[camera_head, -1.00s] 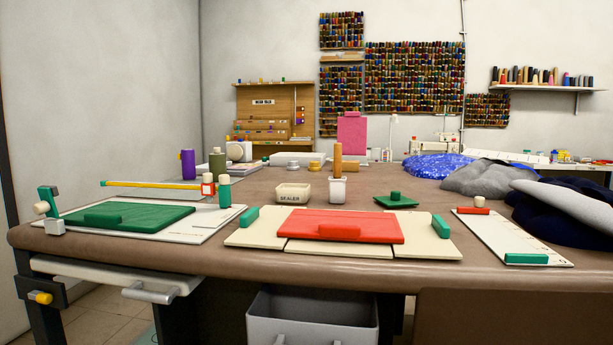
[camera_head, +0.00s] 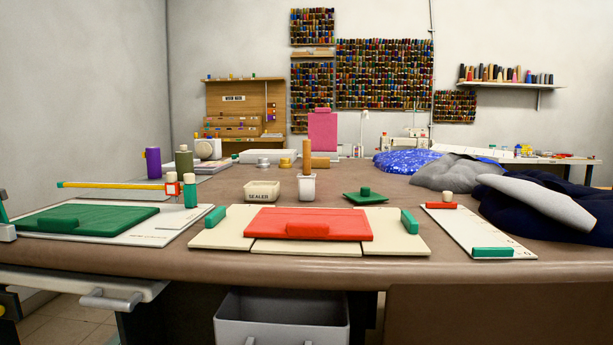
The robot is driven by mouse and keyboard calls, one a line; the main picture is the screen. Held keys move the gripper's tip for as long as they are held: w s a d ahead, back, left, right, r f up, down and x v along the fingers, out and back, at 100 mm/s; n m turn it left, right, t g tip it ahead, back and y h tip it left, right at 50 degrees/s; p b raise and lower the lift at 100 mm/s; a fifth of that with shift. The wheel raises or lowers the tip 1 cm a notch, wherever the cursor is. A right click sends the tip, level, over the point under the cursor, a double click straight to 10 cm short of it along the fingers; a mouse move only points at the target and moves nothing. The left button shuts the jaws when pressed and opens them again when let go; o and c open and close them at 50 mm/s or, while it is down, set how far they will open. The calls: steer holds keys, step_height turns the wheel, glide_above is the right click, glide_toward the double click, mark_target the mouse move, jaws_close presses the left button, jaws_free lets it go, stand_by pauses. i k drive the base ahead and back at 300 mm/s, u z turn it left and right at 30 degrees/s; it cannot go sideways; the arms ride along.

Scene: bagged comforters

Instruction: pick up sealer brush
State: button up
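What looks like the sealer brush (camera_head: 306,157) stands upright in a small white cup (camera_head: 306,188) near the middle of the brown table. Only its tan cylindrical handle shows; the cup hides its lower end. A cream tray marked SEALER (camera_head: 262,192) sits just left of the cup, apart from it. My gripper is not in view.
A red pad (camera_head: 308,224) on cream boards lies in front of the cup. A green pad (camera_head: 88,219) on a white board is at left. A green knobbed block (camera_head: 365,198) sits right of the cup. Bagged comforters (camera_head: 460,172) fill the right. A grey bin (camera_head: 282,318) is below the table edge.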

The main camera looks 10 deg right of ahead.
mark_target(306, 143)
steer(key=z, duration=2.7)
steer(key=k, duration=1.6)
steer(key=u, duration=2.15)
